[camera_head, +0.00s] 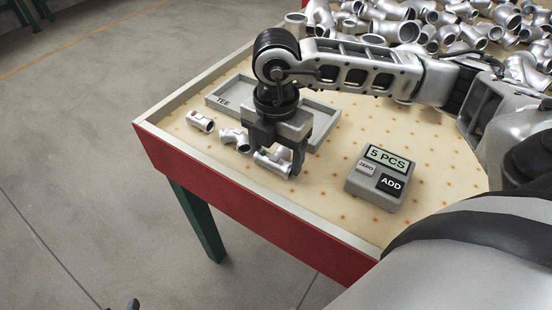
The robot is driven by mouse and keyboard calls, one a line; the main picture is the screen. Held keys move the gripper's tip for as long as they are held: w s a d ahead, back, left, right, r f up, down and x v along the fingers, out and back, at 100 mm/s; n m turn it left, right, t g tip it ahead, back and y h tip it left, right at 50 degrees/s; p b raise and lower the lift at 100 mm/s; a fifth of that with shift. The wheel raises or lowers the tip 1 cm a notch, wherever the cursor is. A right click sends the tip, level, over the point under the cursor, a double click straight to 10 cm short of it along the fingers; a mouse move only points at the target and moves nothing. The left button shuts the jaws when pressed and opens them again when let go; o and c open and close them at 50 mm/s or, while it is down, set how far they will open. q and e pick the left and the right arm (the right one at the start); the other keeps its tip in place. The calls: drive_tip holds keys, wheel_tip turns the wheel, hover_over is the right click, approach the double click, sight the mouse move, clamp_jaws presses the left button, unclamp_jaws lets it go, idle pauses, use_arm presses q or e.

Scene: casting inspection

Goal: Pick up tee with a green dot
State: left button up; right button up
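Three silvery tees lie in a loose row on the perforated tabletop, in front of the shallow grey tray marked TEE (222,101). One tee (201,121) is at the left, a second tee (236,138) is in the middle, and a third tee (272,164) is at the right. My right gripper (277,160) points down over the third tee, with its fingers apart and the tee at fingertip level between them. I cannot tell whether the fingers touch it. My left gripper is not clearly seen.
A grey counter box (379,179) reading 5 PCS, with ZERO and ADD buttons, stands right of the gripper. A large heap of metal fittings (440,25) fills the back. A raised rim (260,178) edges the red-sided table. Bare tabletop lies around the counter.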

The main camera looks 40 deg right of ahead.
sight(275, 155)
drive_tip(key=shift+r, duration=0.1)
drive_tip(key=shift+r, duration=0.4)
wheel_tip(275, 155, up, 2)
drive_tip(key=shift+r, duration=0.2)
drive_tip(key=s+a+r+p, duration=0.1)
drive_tip(key=s+a+r, duration=0.8)
drive_tip(key=a, duration=0.1)
drive_tip(key=shift+s+a+r+p, duration=0.15)
drive_tip(key=shift+a+r+p, duration=0.1)
drive_tip(key=shift+r+p, duration=0.15)
